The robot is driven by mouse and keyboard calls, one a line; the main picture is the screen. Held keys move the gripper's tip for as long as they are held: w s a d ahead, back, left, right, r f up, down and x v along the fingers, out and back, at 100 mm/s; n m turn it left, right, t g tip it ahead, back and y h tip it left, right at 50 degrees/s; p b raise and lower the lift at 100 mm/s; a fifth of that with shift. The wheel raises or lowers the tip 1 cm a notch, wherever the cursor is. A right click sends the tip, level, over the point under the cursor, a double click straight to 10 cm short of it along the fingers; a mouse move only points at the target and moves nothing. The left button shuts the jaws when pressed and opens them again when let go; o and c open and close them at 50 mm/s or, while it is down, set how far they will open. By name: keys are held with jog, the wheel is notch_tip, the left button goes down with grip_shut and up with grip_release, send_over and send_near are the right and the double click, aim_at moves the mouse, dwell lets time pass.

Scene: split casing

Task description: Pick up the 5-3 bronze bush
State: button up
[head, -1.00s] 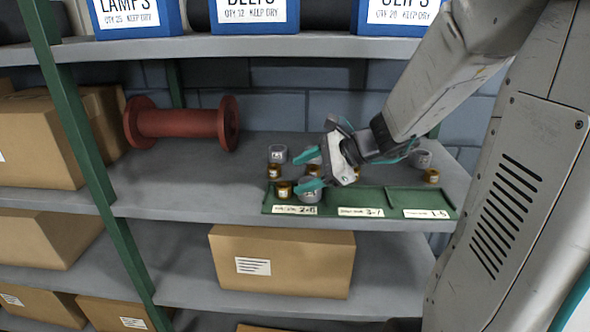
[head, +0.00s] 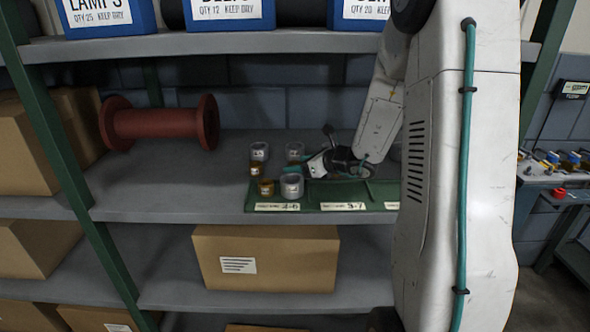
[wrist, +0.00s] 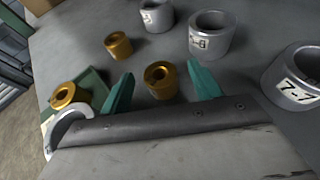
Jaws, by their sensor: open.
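Three bronze bushes show in the wrist view. One bush (wrist: 160,80) stands upright between my open gripper's (wrist: 160,70) teal fingers, apart from both. A second bush (wrist: 118,46) stands beyond the left finger, and a third (wrist: 64,96) is at the left on the green tray. Their labels are too small to read, so I cannot tell which is 5-3. In the head view two bronze bushes (head: 256,168) (head: 266,187) show at the left of the tray; the one at my gripper is hidden. My gripper (head: 318,165) is low over the shelf there, fingers mostly hidden.
Grey sleeves stand close by: one labelled 7-7 (wrist: 296,76), others behind (wrist: 212,34) (wrist: 155,15), and one (head: 291,186) on the tray. The green tray (head: 330,197) lies along the shelf's front edge. A red spool (head: 158,124) is at left; the upper shelf (head: 170,47) hangs above.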

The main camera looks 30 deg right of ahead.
jog(key=shift+w+a+f, duration=0.1)
jog(key=shift+w, duration=0.15)
jog(key=c, duration=1.3)
